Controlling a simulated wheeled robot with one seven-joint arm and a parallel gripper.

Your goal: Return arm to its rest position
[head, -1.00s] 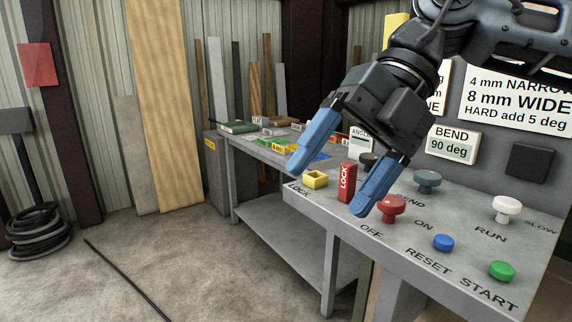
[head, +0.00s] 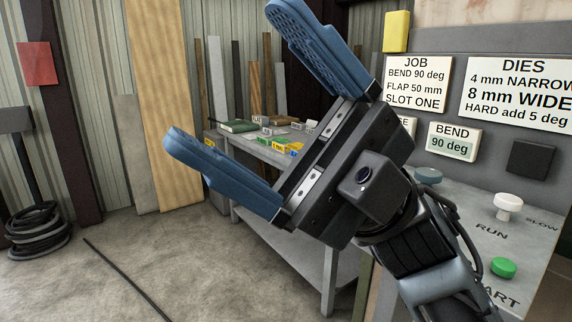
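My gripper (head: 245,103) is in the middle of the head view, raised in front of the bench and the control panel. Its two blue fingers point up and to the left and stand wide apart, with nothing between them. My arm comes in from the lower right and hides much of the panel top, including where the red LOCK block, the yellow block and the red OFF knob would be.
The panel shows a white RUN knob (head: 507,206), a green START button (head: 502,267) and a BEND sign (head: 452,143). A bench (head: 262,150) with small blocks and a green book (head: 238,127) stands behind. Coiled hose (head: 38,232) lies at left; the floor between is mostly clear.

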